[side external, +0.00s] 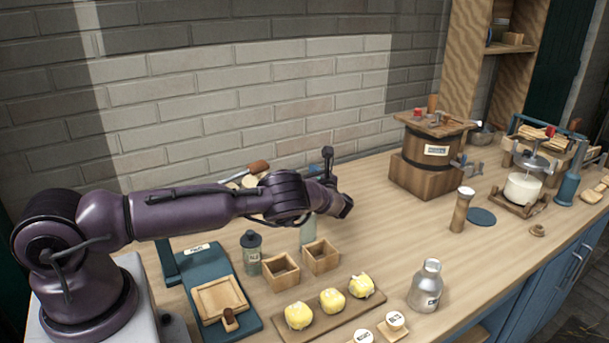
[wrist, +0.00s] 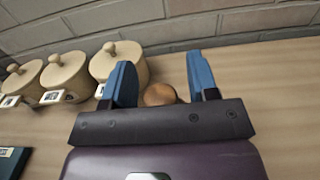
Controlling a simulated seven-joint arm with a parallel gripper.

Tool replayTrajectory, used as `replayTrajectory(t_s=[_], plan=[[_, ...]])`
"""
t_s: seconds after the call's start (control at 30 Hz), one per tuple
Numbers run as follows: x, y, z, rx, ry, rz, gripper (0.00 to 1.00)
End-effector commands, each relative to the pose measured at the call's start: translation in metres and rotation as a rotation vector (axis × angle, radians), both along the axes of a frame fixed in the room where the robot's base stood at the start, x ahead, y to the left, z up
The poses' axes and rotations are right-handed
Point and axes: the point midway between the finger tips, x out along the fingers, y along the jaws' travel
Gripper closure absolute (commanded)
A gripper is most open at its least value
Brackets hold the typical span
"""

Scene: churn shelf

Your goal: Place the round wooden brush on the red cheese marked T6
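My gripper (wrist: 160,76) shows in the wrist view with its two blue fingers apart, pointing toward the brick wall. A round brown wooden knob (wrist: 159,94), perhaps part of the brush, shows between the fingers, with bare space beside it; its lower part is hidden by my gripper. In the side view my gripper (side external: 316,172) is mostly hidden behind my wrist. A brown wooden handle-like piece (side external: 258,166) shows behind my arm; I cannot tell if it is the same thing. I cannot make out a red cheese or a T6 label.
Lidded wooden jars (wrist: 118,62) stand left of my gripper. Yellow cheeses (side external: 333,300) sit on a board, near two open wooden boxes (side external: 320,257). A metal bottle (side external: 426,287) and a wooden churn (side external: 428,165) stand to the right. The counter between box and churn is clear.

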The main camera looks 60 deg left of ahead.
Motion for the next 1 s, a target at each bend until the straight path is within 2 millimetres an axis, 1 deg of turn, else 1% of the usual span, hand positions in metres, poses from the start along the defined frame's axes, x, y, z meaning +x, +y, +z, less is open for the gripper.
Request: replayTrajectory(t_s=[0.17, 0.23, 0.27, 0.37, 0.7, 0.83, 1.0], plan=[[0.000, 0.000, 0.001, 0.000, 0.000, 0.000, 0.46], [0.000, 0.000, 0.004, 0.000, -0.001, 0.000, 0.46], [0.000, -0.003, 0.004, 0.000, -0.001, -0.001, 0.46], [0.001, -0.017, 0.004, -0.001, -0.001, -0.004, 0.46], [0.001, -0.089, 0.003, -0.001, 0.001, -0.004, 0.46], [0.000, -0.108, 0.003, -0.001, 0.000, -0.002, 0.46], [0.000, -0.119, 0.003, -0.001, 0.000, 0.000, 0.46]])
